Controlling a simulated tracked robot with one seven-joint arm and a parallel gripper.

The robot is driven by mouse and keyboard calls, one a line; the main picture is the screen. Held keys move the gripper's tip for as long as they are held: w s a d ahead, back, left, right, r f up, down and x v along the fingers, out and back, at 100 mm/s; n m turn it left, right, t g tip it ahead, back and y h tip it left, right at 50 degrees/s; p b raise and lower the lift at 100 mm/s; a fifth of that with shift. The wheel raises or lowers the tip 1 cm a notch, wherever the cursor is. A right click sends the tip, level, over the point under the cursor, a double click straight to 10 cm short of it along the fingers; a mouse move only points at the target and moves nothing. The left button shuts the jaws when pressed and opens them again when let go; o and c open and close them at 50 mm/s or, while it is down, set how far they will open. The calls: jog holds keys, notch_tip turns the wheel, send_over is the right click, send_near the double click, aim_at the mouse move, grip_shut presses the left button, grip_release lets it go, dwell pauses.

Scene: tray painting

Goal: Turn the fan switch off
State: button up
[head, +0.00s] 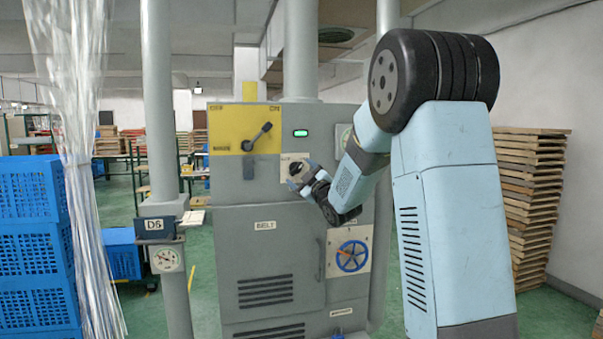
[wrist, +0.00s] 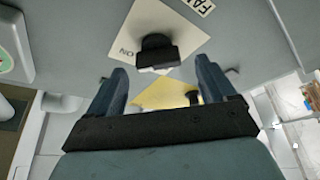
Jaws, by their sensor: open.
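The fan switch (wrist: 158,52) is a black knob on a cream, tilted-looking plate (wrist: 160,20) in the wrist view. A partly cut "FAN" label (wrist: 197,6) and the letters "ON" show beside it. My gripper (wrist: 161,67) is open, with one dark finger to each side of the knob in the picture. Nothing is between the fingers that I can see as held; contact with the knob is not visible. In the head view the cream plate (head: 288,160) is on the grey cabinet, and my gripper (head: 302,176) is in front of it, hiding most of the switch.
A yellow panel (head: 230,128) with a dark lever (head: 257,137) is up and left of the switch. A lit green indicator (head: 301,133) is above it. A blue handwheel (head: 352,256) and the belt door (head: 245,255) are below. Blue crates (head: 32,240) stand left.

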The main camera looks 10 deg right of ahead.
aim_at(296, 169)
jog(key=shift+x, duration=1.2)
